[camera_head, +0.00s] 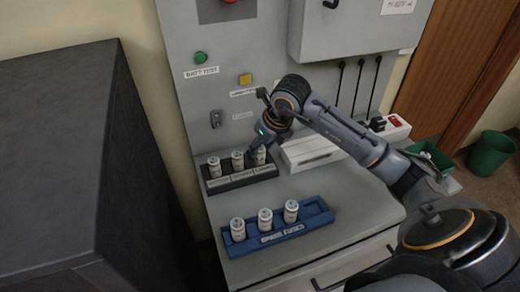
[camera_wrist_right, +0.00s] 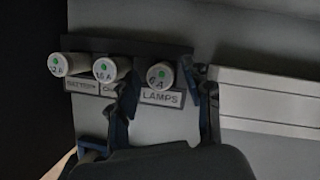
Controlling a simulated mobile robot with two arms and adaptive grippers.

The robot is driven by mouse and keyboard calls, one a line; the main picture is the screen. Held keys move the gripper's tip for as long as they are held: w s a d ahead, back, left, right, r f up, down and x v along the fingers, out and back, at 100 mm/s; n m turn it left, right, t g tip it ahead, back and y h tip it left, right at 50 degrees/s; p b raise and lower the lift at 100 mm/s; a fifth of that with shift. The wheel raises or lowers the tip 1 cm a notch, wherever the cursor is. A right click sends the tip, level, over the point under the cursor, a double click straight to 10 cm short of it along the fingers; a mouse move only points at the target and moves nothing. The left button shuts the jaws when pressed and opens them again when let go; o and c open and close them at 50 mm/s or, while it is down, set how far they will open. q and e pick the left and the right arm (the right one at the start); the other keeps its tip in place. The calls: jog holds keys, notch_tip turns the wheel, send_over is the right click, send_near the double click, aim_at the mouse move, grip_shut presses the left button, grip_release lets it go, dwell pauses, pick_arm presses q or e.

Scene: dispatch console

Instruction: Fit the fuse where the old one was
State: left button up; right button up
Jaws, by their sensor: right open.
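The black fuse holder (camera_head: 243,180) on the console top carries three white fuses, over labels of which BATTERY and LAMPS are readable. The fuse (camera_head: 260,157) at the LAMPS position reads 6 A and has a green dot; it also shows in the right wrist view (camera_wrist_right: 160,75). My right gripper (camera_head: 264,146) is open at this fuse; in the wrist view its fingers (camera_wrist_right: 168,92) stand apart on either side of it. The other two holder fuses (camera_head: 214,167) (camera_head: 237,160) stand to its left. The blue SPARE FUSES rack (camera_head: 283,236) in front holds three white fuses (camera_head: 265,220).
A white ribbed box (camera_head: 308,150) stands right of the holder. A power strip (camera_head: 393,128) lies behind my right arm. The grey panel with a green button (camera_head: 200,58) rises behind. A dark cabinet (camera_head: 60,150) stands at left. The console top around the blue rack is clear.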

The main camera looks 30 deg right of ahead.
jog(key=b+v, duration=0.1)
jog(key=v, duration=0.9)
jog(key=shift+r, duration=0.35)
jog(key=shift+s, duration=0.1)
